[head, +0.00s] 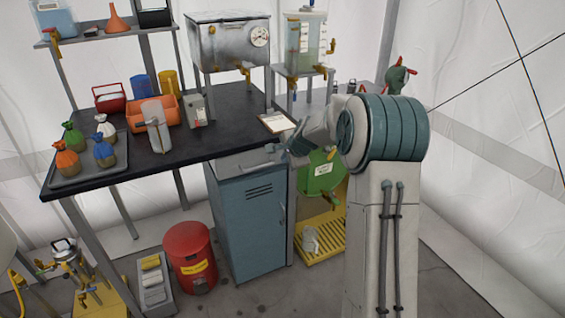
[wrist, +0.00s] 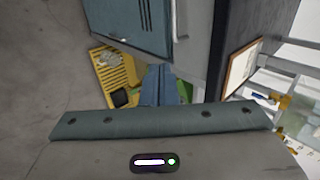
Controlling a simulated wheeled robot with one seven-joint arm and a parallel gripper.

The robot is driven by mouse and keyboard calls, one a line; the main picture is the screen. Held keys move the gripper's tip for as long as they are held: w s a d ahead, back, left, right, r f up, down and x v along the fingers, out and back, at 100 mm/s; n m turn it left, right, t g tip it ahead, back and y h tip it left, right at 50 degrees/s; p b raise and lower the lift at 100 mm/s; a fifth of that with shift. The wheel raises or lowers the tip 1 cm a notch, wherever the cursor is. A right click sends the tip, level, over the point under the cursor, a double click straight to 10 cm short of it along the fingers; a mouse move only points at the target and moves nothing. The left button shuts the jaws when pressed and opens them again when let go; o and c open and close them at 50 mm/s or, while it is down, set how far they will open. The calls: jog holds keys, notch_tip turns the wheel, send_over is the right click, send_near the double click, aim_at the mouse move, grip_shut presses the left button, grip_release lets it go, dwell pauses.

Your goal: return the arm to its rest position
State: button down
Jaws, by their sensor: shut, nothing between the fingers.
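My arm reaches left from its column in the head view, past the right end of the black-topped table (head: 225,125). My gripper (head: 272,149) is small there and partly hidden by the arm. The cabinet (wrist: 130,20) and the yellow slatted platform (wrist: 112,72) lie beyond the fingers there.
A clipboard (head: 277,122) lies at the table's right edge. A green container (head: 322,172) stands right of the cabinet, above the yellow platform (head: 322,238). A red bin (head: 190,255) stands on the floor. Bare floor (head: 420,275) lies right of my column.

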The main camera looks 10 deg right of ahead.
jog(key=s+a+r+n+g+p, duration=0.15)
jog(key=s+a+r+n, duration=0.25)
jog(key=s+r, duration=0.4)
jog(key=s+r+n+g+p, duration=0.1)
jog(key=s+n+p, duration=0.1)
jog(key=s, duration=0.9)
jog(key=s+a+r+n+g+h+p, duration=0.1)
jog(key=s+n, duration=0.4)
jog(key=s, duration=0.6)
jog(key=s+a+r+n+g+p, duration=0.1)
jog(key=s+n, duration=0.3)
jog(key=s, duration=0.8)
jog(key=shift+r+g+h+p, duration=0.35)
jog(key=shift+r+h+p, duration=0.05)
jog(key=shift+r+p, duration=0.45)
jog(key=c, duration=2.1)
grip_release()
jog(key=shift+w, duration=0.1)
jog(key=shift+c, duration=0.2)
